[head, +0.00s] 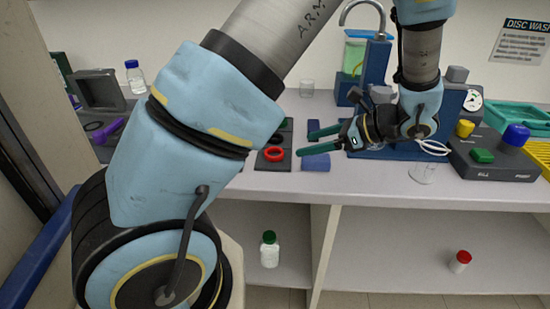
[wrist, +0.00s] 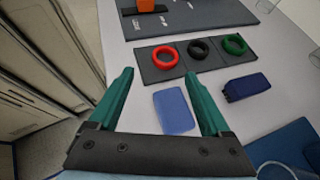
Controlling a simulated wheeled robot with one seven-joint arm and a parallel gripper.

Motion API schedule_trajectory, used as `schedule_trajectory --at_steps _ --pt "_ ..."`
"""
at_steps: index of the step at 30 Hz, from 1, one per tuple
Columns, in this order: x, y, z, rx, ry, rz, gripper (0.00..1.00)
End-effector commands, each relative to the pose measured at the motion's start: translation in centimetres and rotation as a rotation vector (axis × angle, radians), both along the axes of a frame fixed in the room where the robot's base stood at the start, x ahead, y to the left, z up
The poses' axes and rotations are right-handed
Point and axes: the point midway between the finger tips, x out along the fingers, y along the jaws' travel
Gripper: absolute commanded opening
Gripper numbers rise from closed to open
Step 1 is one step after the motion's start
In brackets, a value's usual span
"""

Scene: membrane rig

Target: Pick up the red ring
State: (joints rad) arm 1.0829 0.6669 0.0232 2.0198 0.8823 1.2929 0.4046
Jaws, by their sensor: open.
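The red ring (head: 274,154) lies flat on a dark mat in the head view. In the wrist view the red ring (wrist: 165,60) is at the left end of the dark mat (wrist: 148,74), beside a black ring (wrist: 199,49) and a green ring (wrist: 235,45). My gripper (head: 303,142) is above the bench, to the right of the red ring in the head view. Its green fingers (wrist: 168,85) are spread apart in the wrist view with nothing between them at their tips. The red ring is beyond the fingertips, apart from them.
A light blue block (wrist: 173,110) lies on the bench below my fingers. A dark blue block (wrist: 247,86) lies to its right. A larger grey mat (wrist: 190,15) with an orange object (wrist: 146,5) is behind the rings. A blue rig (head: 450,105) stands right of my gripper.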

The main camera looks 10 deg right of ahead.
Motion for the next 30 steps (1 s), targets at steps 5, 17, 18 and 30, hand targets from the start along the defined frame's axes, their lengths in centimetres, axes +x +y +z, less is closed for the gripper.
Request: schedule_trajectory --at_steps 5,17,18,30 --pt "0.7 0.2 -0.5 0.037 -0.008 -0.04 0.82" --pt "2.8 3.4 -2.8 0.031 -0.007 -0.037 0.82" --pt "3.0 3.7 -2.9 0.032 -0.006 -0.038 0.82" --pt "5.3 6.6 -5.6 0.029 -0.006 -0.038 0.82"
